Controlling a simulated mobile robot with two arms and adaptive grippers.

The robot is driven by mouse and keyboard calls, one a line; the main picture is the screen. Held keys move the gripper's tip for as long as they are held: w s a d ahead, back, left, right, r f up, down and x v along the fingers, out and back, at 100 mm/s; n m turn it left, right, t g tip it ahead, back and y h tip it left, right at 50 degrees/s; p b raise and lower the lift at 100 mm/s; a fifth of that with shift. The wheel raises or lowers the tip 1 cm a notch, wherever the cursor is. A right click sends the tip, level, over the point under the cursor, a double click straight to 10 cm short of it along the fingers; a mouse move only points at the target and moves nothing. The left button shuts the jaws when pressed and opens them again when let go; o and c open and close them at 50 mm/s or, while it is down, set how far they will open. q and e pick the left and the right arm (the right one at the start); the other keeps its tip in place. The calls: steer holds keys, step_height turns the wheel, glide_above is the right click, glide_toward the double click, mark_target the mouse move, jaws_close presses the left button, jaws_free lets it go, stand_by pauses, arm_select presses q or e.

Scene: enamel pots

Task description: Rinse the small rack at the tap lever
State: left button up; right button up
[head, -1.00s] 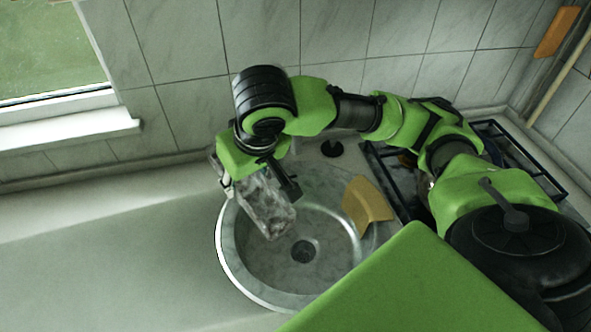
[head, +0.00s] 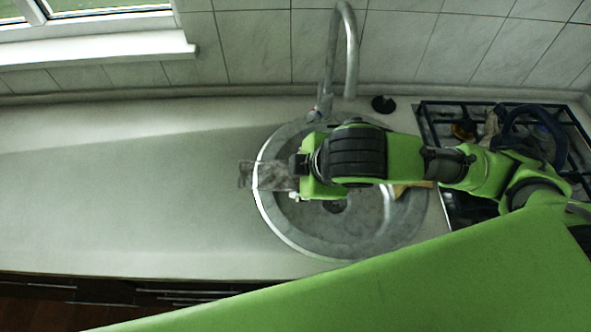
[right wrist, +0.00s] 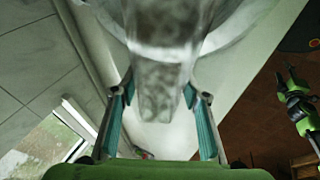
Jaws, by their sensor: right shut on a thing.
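The small rack (head: 264,176) is a grey, mottled, oblong piece. My right gripper (head: 297,174) is shut on it from the right. In the head view the rack lies over the left rim of the round metal sink (head: 275,226). In the right wrist view the rack (right wrist: 160,88) shows between the two fingers of my right gripper (right wrist: 160,90). The tap (head: 349,50) rises behind the sink, with its lever (head: 317,114) low at its base, behind my right wrist. Part of my left arm seems to show small in the right wrist view; its jaws are unclear.
A stove (head: 433,118) with items on its grate stands right of the sink. A small black round thing (head: 383,104) stands right of the tap. An orange-tan piece in the sink is mostly hidden by my arm. The counter (head: 120,190) at left is clear.

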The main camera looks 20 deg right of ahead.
steer(key=shift+s+a+r+n+y, duration=0.25)
steer(key=shift+s+a+n, duration=0.25)
steer(key=shift+n, duration=0.4)
steer(key=shift+w+f, duration=0.1)
steer(key=shift+f, duration=0.05)
steer(key=w+d+f+b, duration=0.1)
steer(key=w+d+b, duration=0.1)
steer(key=w, duration=0.4)
steer(key=w+d+f+b, duration=0.1)
steer(key=w+d+b, duration=0.1)
steer(key=w, duration=0.4)
steer(key=shift+w+d+f, duration=0.35)
steer(key=shift+d, duration=0.4)
steer(key=s+a+p, duration=0.3)
steer(key=s, duration=0.4)
steer(key=shift+s+a, duration=0.15)
steer(key=shift+s, duration=0.05)
